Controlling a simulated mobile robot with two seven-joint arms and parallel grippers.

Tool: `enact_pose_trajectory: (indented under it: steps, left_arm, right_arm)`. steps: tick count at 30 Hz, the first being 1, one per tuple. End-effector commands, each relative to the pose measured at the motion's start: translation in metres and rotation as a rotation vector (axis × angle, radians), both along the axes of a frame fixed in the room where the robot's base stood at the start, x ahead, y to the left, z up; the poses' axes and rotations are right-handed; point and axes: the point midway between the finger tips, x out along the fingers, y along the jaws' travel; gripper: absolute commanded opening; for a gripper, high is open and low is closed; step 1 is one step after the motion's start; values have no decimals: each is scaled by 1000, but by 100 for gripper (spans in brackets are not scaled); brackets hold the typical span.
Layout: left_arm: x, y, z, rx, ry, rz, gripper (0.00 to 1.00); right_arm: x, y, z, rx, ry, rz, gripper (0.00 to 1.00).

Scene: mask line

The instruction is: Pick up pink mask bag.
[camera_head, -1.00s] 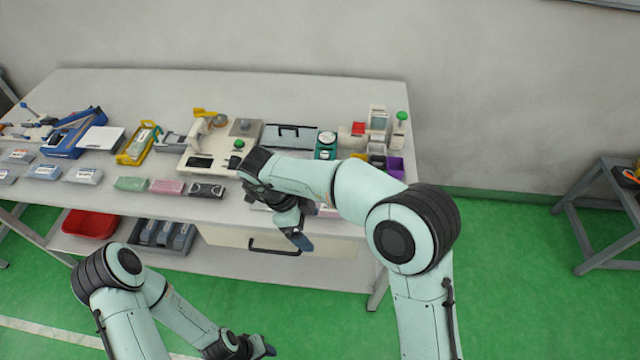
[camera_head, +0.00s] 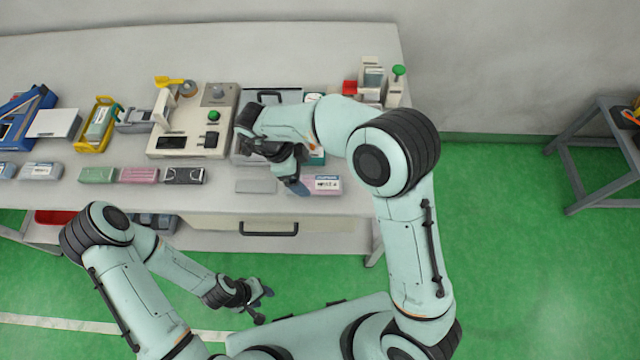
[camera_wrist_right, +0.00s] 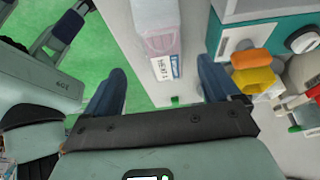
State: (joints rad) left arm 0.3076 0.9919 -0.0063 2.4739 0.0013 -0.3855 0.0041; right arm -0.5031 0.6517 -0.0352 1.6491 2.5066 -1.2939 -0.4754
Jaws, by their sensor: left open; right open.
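A pink mask bag (camera_head: 323,185) with a white label lies near the front edge of the table, just right of my right gripper (camera_head: 297,184). In the right wrist view, the pink bag (camera_wrist_right: 160,40) shows ahead, between the two spread blue fingers of the open right gripper (camera_wrist_right: 162,72), which is empty. Whether the fingers touch the bag cannot be told. Another pink pack (camera_head: 139,176) lies further left in a row. My left gripper (camera_head: 264,305) is open and empty, over the floor in front of the table.
A green pack (camera_head: 98,175) and a black patterned pack (camera_head: 184,175) flank the left pink pack. A flat grey piece (camera_head: 256,186) lies left of my right gripper. A beige machine (camera_head: 194,120) stands behind. Green-topped and red items (camera_head: 398,72) stand back right.

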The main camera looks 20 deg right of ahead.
Motion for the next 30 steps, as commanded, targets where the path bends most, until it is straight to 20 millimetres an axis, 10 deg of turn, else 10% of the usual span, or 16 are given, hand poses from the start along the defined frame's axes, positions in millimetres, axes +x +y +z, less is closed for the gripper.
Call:
enact_pose_trajectory:
  steps: [22,28,30]
  left_arm:
    - [-10,0,-11,0,10,0,43]
    - [-10,0,-11,0,10,0,43]
    - [-10,0,-11,0,10,0,43]
  right_arm:
    - [-3,-23,-50,0,-3,0,89]
    - [-3,-22,-50,0,-3,0,30]
    - [-3,-23,-50,0,-3,0,30]
